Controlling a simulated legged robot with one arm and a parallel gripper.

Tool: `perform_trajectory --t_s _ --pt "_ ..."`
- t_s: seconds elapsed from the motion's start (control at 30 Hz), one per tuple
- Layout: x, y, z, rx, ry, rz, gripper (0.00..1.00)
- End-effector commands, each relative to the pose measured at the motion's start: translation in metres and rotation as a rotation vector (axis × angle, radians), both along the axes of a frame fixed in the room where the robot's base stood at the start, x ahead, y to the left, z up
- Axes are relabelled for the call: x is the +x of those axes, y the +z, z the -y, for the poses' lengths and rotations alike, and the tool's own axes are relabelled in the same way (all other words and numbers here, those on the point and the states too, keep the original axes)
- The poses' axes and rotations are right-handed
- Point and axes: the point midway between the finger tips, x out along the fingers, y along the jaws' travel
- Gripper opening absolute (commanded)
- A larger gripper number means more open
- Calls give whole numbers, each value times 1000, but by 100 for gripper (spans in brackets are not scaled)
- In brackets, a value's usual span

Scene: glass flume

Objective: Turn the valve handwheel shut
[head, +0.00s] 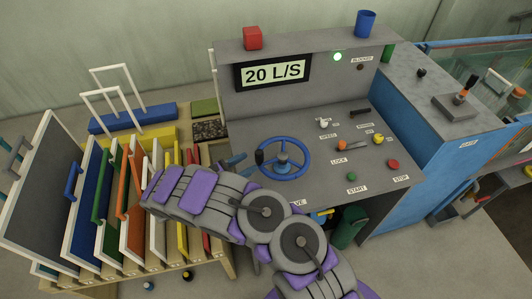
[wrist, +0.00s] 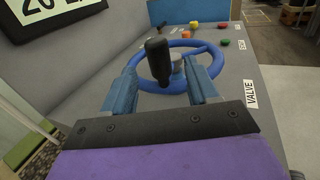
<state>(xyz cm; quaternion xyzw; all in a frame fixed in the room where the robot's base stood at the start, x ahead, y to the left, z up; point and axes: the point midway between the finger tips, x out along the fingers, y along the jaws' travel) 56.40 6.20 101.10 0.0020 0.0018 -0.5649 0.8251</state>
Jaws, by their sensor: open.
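The blue valve handwheel (head: 284,158) lies on the grey sloped console, left of the other controls. It has a black upright handle knob (head: 259,157) on its left rim. In the wrist view the handwheel (wrist: 203,50) is straight ahead, and its black knob (wrist: 158,62) stands between my fingers. My gripper (wrist: 165,81) is open, with one blue finger on each side of the knob, and I see gaps on both sides. In the head view my gripper (head: 245,160) is at the wheel's left edge, partly hidden by my arm. The VALVE label (wrist: 251,94) shows in the wrist view.
The display (head: 272,72) reads 20 L/S. A green lamp (head: 338,57) glows beside it. A red block (head: 252,38) and blue cup (head: 366,23) stand on top. START (head: 352,176) and STOP (head: 393,164) buttons are at right. A rack of coloured panels (head: 120,190) stands left.

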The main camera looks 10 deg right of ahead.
Motion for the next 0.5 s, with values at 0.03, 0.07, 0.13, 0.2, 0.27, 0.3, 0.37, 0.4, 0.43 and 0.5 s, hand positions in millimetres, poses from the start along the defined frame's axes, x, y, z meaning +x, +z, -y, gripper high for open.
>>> perform_trajectory --t_s 0.03,0.07,0.13,0.2,0.27,0.3,0.37,0.4,0.43,0.5 --pt "3 -1 10 -1 -2 -2 59" --pt "5 -1 16 -1 -2 -3 59" --pt "10 -1 28 -2 -1 -2 59" --pt "15 -1 41 -3 -3 -1 59" --pt "19 -1 51 -2 -4 -2 59" --pt "21 -1 58 0 -3 -1 59" --pt "24 -1 68 4 -3 -1 59" --pt "27 -1 73 5 -1 0 59" --pt "28 -1 77 5 -1 0 59" --pt "29 -1 83 6 -1 -1 59"
